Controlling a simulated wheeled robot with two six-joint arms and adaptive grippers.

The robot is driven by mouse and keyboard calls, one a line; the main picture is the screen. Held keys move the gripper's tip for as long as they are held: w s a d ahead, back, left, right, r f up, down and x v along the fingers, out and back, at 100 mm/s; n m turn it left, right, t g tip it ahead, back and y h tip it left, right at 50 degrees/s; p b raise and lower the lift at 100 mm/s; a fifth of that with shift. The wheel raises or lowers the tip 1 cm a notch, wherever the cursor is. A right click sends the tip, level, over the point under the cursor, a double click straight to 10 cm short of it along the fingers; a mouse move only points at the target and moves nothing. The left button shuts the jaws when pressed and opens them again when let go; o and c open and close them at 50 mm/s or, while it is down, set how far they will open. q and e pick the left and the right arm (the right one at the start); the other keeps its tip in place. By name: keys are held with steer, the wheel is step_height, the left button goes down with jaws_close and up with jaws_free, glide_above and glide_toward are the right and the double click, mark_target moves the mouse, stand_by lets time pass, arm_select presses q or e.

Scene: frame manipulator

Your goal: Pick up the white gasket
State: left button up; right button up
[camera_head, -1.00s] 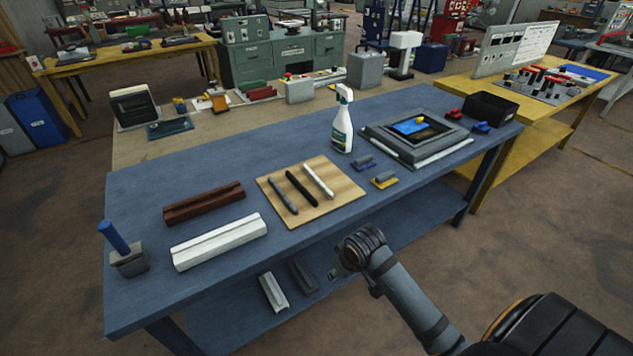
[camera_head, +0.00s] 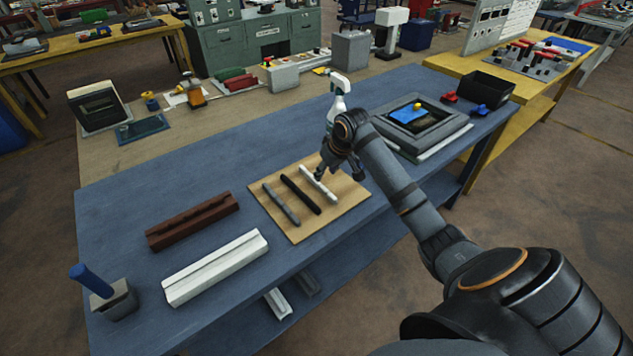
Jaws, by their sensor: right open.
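The white gasket (camera_head: 316,184) is a thin pale strip lying on a wooden board (camera_head: 349,201) on the blue bench. A black strip (camera_head: 300,194) and a grey strip (camera_head: 281,205) lie beside it to the left, roughly parallel. My right gripper (camera_head: 321,174) is open, pointing down at the far part of the white gasket. It covers a little of the strip; whether it touches it I cannot tell. My left gripper is not in view.
A spray bottle (camera_head: 337,96) stands just behind my right gripper, partly hidden by my arm. A grey frame (camera_head: 437,131) lies to the right. White (camera_head: 215,267) and brown (camera_head: 192,221) profiles lie to the left. A blue-handled tool (camera_head: 92,282) stands at the near left corner.

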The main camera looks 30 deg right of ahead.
mark_target(318, 185)
steer(key=shift+w+f, duration=0.8)
steer(key=shift+f, duration=0.2)
steer(key=shift+a+f, duration=0.1)
steer(key=shift+f, duration=0.4)
steer(key=p+x, duration=0.1)
steer(key=x, duration=0.1)
steer(key=shift+a+f, duration=0.1)
steer(key=shift+f, duration=0.35)
steer(key=shift+w+f, duration=0.3)
steer(key=shift+f, duration=0.25)
steer(key=shift+s, duration=0.1)
steer(key=c, duration=0.5)
steer(key=shift+c, duration=1.4)
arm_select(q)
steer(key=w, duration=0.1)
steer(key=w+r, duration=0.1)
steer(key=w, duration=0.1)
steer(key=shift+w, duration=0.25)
arm_select(e)
jaws_close()
